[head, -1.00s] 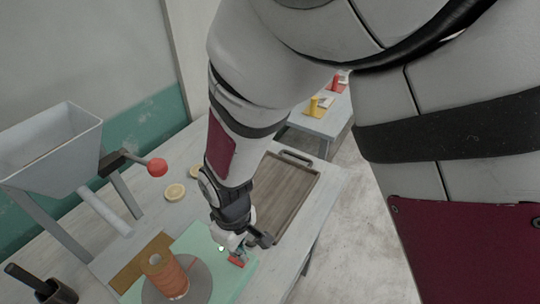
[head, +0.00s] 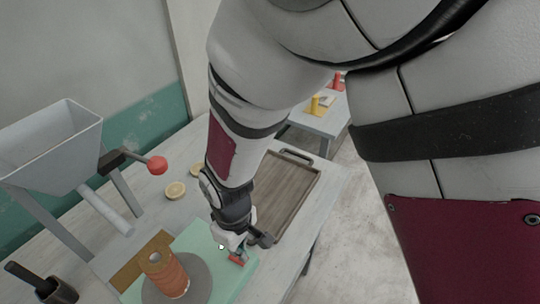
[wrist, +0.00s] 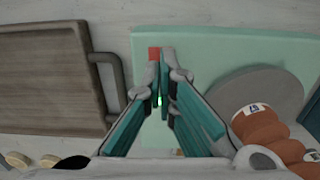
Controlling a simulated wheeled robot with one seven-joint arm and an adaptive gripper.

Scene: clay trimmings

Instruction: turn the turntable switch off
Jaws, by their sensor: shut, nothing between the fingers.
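The turntable has a pale green base (head: 196,238) and a grey round disc (head: 203,281). A ribbed orange clay piece (head: 168,275) stands upright on the disc. A red switch (head: 237,260) sits on the base near its right side, and it also shows in the wrist view (wrist: 154,53). My gripper (wrist: 162,52) is shut and empty, with its fingertips right beside the red switch and partly over it. I cannot tell whether they touch. A small green light (wrist: 159,100) shows between the fingers in the wrist view. The switch's tilt is hidden by the fingers.
A wooden tray (head: 302,181) with a dark handle lies right of the turntable. A grey hopper (head: 50,150) with a red-knobbed lever (head: 157,165) stands at the left. Yellowish round slices (head: 175,190) and a dark cup (head: 58,291) are on the table.

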